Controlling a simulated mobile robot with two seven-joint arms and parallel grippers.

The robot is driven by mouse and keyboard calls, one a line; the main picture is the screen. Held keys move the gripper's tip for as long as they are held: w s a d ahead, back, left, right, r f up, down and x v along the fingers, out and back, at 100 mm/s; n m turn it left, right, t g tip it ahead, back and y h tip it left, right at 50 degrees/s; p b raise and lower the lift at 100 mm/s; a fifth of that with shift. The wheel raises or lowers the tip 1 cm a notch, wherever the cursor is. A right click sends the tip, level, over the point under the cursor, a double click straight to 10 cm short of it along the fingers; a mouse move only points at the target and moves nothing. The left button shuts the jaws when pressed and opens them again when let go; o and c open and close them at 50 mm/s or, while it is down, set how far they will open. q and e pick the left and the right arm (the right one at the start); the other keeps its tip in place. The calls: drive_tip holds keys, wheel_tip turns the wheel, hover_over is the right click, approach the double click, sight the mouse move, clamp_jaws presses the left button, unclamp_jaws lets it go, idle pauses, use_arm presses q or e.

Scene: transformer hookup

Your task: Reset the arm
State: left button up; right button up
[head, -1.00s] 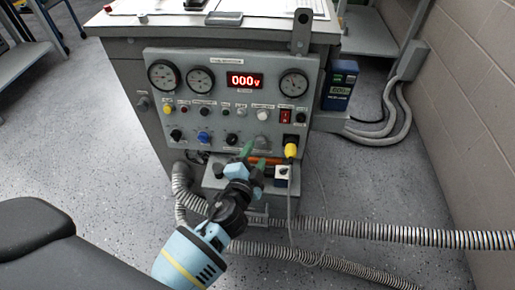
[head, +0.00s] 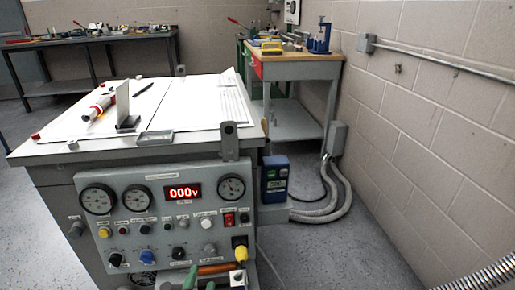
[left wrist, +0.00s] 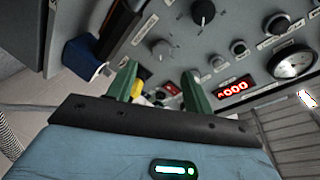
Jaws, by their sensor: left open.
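My left gripper (head: 200,281) shows only as green fingertips at the bottom edge of the head view, in front of the lower part of the control panel (head: 110,222). In the left wrist view, its two green fingers (left wrist: 160,86) stand apart with no object visible between them. The panel's dials, knobs and red 000v display (left wrist: 235,88) lie beyond the fingers. A yellow plug (head: 241,254) is at the panel's lower right, beside an orange bar (head: 215,268). The rest of my left arm is out of the head view. My right gripper is not visible.
The bench top (head: 60,150) carries papers, a red-and-white cylinder (head: 98,108) and an upright plate (head: 123,103). A blue meter (head: 274,180) stands right of the panel, near grey conduits (head: 335,195). A wooden-topped table (head: 290,68) stands behind. Floor at right is mostly clear.

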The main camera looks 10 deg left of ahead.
use_arm(q)
drive_tip(key=s+a+f+n+g, duration=0.1)
drive_tip(key=s+f+n+g, duration=0.1)
drive_tip(key=s+f, duration=0.45)
drive_tip(key=s+a+f+n+g+h, duration=0.1)
drive_tip(key=s+f+g, duration=0.15)
drive_tip(key=s, duration=0.65)
drive_tip(key=s+a+f+n+g, duration=0.1)
drive_tip(key=s+f+n+g, duration=0.1)
drive_tip(key=s+f, duration=0.45)
drive_tip(key=s+r+n+g+h, duration=0.15)
drive_tip(key=s+n+g, duration=0.25)
drive_tip(key=s, duration=1.9)
drive_tip(key=w+r+t+p, duration=0.1)
drive_tip(key=w+r+p, duration=0.2)
drive_tip(key=r+p, duration=1)
drive_tip(key=w+r+t+p, duration=0.2)
drive_tip(key=w+r+p, duration=0.2)
drive_tip(key=r+p, duration=0.9)
drive_tip(key=shift+w+d+r+h+p, duration=0.25)
drive_tip(key=shift+d+h+p, duration=0.2)
drive_tip(key=shift+p, duration=0.35)
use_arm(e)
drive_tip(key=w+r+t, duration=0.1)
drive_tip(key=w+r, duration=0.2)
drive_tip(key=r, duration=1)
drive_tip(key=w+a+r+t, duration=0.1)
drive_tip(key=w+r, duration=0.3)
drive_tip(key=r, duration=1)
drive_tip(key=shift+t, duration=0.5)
